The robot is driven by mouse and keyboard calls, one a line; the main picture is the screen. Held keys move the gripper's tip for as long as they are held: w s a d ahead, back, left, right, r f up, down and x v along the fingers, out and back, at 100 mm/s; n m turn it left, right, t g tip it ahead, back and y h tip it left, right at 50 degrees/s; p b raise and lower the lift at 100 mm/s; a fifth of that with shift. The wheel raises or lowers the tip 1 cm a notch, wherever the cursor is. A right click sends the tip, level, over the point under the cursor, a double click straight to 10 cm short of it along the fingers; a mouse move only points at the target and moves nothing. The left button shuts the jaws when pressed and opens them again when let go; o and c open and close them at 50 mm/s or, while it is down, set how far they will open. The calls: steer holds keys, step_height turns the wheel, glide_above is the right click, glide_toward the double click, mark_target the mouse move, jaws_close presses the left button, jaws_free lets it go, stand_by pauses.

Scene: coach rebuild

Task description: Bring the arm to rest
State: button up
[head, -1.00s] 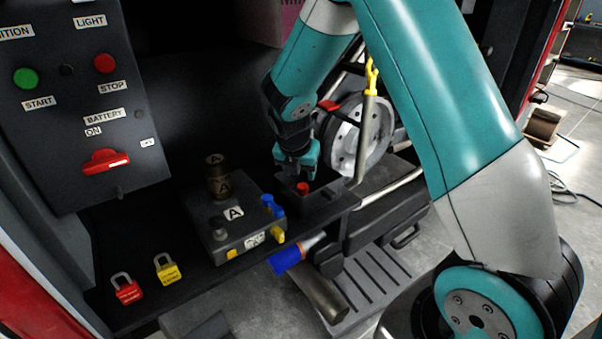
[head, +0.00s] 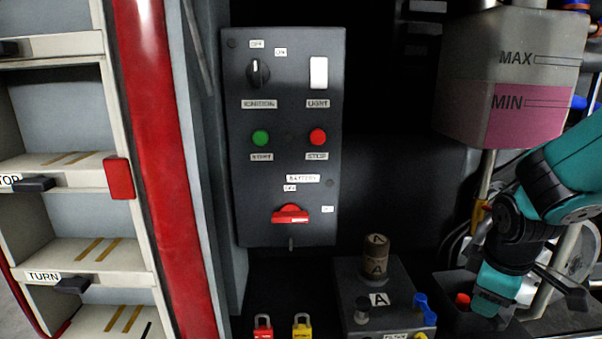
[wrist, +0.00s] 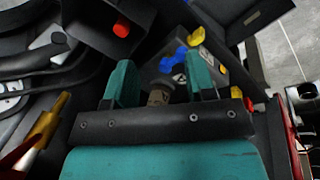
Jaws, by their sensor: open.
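My gripper (head: 530,292) is at the lower right in the head view, beside a dark tray with a red round piece (head: 463,300). In the wrist view my gripper (wrist: 160,85) has its two teal fingers spread apart with nothing held between them. The red piece also shows in the wrist view (wrist: 122,28), beyond the left finger and apart from it. A dark block marked A (head: 372,318) with a brown cylinder (head: 375,258) on top stands left of my gripper. Part of my arm is cut off by the right edge of the head view.
A control panel (head: 285,190) with buttons and a red battery switch (head: 290,214) stands at centre left. A red padlock (head: 263,327) and a yellow padlock (head: 302,326) are at the front. A tank with pink fluid (head: 500,115) hangs above my arm. Shelves (head: 75,250) fill the left.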

steer(key=s+a+r+m+g+y+p, duration=0.2)
steer(key=s+a+r+y+p, duration=0.3)
steer(key=s+a+r, duration=1.1)
steer(key=shift+s+a+r+m+g+y+p, duration=0.35)
steer(key=shift+s+a+p, duration=0.3)
steer(key=shift+s, duration=0.5)
steer(key=shift+d+f, duration=0.1)
